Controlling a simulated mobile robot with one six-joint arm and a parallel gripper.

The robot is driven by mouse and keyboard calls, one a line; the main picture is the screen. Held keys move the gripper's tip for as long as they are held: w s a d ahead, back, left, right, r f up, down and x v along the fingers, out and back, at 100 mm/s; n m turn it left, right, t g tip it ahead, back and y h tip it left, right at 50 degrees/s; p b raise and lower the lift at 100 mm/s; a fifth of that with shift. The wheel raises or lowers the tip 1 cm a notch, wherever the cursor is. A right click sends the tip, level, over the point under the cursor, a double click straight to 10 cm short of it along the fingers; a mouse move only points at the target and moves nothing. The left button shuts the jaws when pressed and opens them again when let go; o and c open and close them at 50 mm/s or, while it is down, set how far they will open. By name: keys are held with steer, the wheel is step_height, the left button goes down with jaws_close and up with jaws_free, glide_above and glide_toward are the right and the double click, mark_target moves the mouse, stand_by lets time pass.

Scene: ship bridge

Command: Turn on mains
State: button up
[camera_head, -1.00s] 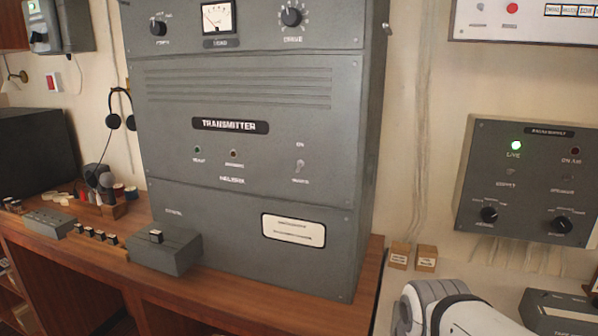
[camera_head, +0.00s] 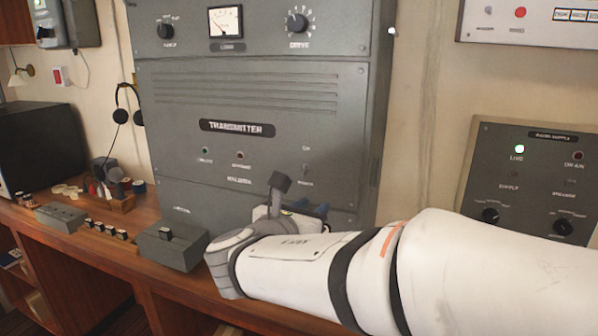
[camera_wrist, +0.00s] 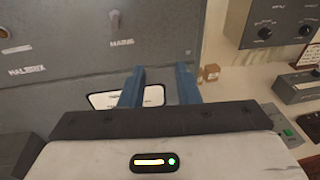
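The grey transmitter cabinet (camera_head: 262,95) stands on the wooden desk. Its mains toggle switch (camera_wrist: 114,28) is a small pale lever above the "MAINS" label in the wrist view. The switch also shows in the head view (camera_head: 306,170), with a small label above it; I cannot tell which way the lever sits. My gripper (camera_wrist: 159,72) has two blue fingers, apart and with nothing between them, below and to the right of the switch in the wrist view. In the head view, the gripper (camera_head: 312,210) is in front of the cabinet's lower part, partly hidden by my arm.
A grey radio supply panel (camera_head: 535,165) with a green lamp is on the wall at right. A grey key box (camera_head: 170,247) stands on the desk (camera_head: 150,280) left of my arm. A small cardboard box (camera_wrist: 211,72) is right of the fingers in the wrist view.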

mark_target(302, 174)
steer(key=a+r+n+t+y, duration=0.1)
steer(key=a+r+n+t, duration=0.15)
steer(key=a, duration=0.25)
steer(key=shift+n, duration=0.25)
steer(key=p+x, duration=0.1)
steer(key=x, duration=0.7)
steer(key=shift+w+d+r, duration=0.1)
steer(key=shift+c, duration=0.6)
jaws_close()
